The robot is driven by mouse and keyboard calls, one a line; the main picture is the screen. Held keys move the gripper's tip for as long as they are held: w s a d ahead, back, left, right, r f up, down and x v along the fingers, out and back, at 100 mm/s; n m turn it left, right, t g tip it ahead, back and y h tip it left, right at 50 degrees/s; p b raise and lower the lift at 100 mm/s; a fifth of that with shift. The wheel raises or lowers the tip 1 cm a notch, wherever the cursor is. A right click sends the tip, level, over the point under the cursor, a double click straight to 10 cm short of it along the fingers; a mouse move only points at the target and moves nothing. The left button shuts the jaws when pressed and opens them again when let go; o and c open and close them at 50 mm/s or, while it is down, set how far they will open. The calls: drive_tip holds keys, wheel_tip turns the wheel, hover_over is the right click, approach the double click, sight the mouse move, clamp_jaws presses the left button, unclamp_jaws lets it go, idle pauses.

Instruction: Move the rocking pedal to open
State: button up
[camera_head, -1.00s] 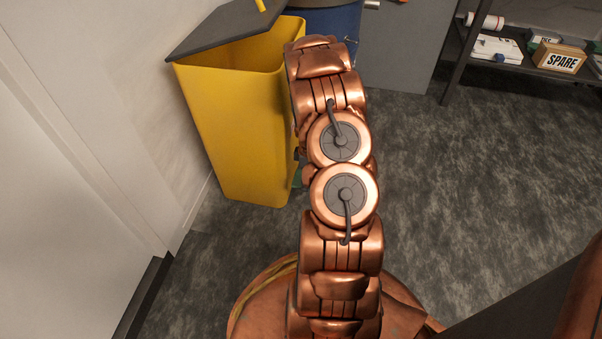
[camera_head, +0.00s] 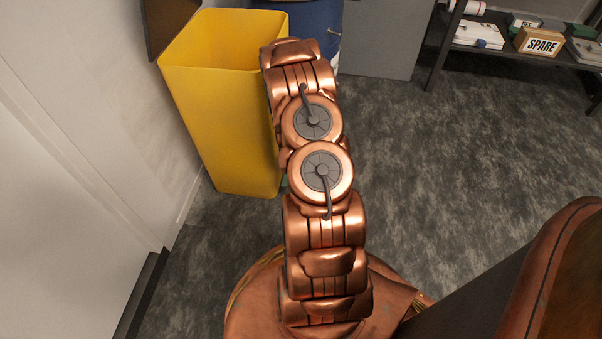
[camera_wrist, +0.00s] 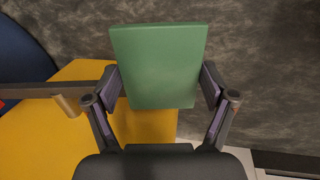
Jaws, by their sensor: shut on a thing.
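The green pedal (camera_wrist: 158,65) is a flat, block-like plate between the two fingers of my gripper (camera_wrist: 160,82) in the wrist view. My gripper is shut on it, with one finger at each side edge. The yellow bin (camera_head: 222,125) stands beside my arm in the head view; its yellow side also shows below the pedal in the wrist view (camera_wrist: 50,142). The bin's dark lid (camera_head: 168,25) stands steeply raised at the upper left, and the bin's mouth is uncovered. In the head view my arm hides the gripper and nearly all of the pedal.
A blue drum (camera_head: 318,22) stands behind the bin, next to a grey panel (camera_head: 380,38). A white wall (camera_head: 90,130) is close on the left. A shelf with a SPARE box (camera_head: 538,42) stands at the upper right. The grey floor (camera_head: 440,150) right of my arm is clear.

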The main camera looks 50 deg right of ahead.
drive_tip(key=shift+d, duration=0.1)
drive_tip(key=o, duration=1.5)
drive_tip(key=shift+w, duration=0.1)
drive_tip(key=shift+r, duration=0.1)
drive_tip(key=shift+a+v, duration=0.1)
drive_tip(key=shift+v, duration=2.85)
drive_tip(key=shift+a+v, duration=0.15)
drive_tip(key=shift+v, duration=2.75)
